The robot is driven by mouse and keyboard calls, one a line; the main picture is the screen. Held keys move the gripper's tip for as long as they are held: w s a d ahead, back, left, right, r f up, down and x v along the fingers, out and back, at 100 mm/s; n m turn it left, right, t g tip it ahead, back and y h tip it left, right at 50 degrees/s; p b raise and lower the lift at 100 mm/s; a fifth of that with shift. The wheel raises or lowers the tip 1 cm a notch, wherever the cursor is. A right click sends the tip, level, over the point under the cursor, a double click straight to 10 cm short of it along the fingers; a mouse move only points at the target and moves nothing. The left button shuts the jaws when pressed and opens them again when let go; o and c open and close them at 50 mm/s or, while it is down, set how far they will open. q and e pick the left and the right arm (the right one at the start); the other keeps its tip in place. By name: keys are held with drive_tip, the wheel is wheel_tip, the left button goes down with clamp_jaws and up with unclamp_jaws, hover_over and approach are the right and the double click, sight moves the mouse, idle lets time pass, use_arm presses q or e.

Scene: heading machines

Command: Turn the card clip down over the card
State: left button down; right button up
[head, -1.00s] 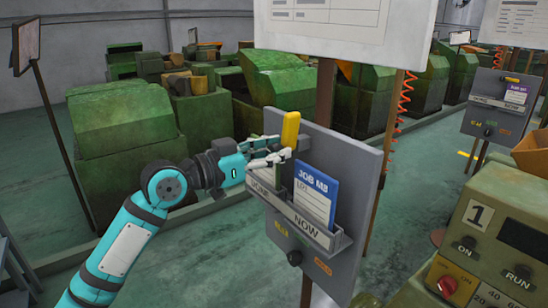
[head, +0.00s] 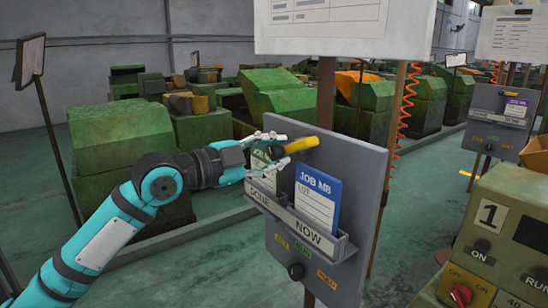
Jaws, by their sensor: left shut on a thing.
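The yellow card clip (head: 301,145) is on the upper part of a grey upright board (head: 352,180). It lies nearly level, its free end pointing right and slightly up. My left gripper (head: 284,146) is shut on the clip near its left end; its fingers partly hide the dark pivot. The blue-topped JOB M8 card (head: 317,196) stands in the NOW slot of the holder (head: 300,226), below and right of the clip. A green-topped card (head: 261,162) is in the DONE slot, partly hidden by my gripper. My right gripper is not in view.
A white sheet (head: 345,25) hangs above the board on a brown post. A machine panel (head: 500,235) with knobs stands close at the right. Green machines (head: 120,150) fill the background.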

use_arm(q)
drive_tip(key=m, duration=0.5)
drive_tip(key=shift+m, duration=0.3)
idle(0.4)
drive_tip(key=c, duration=1)
unclamp_jaws()
drive_tip(key=v, duration=1.2)
drive_tip(key=shift+s, duration=0.2)
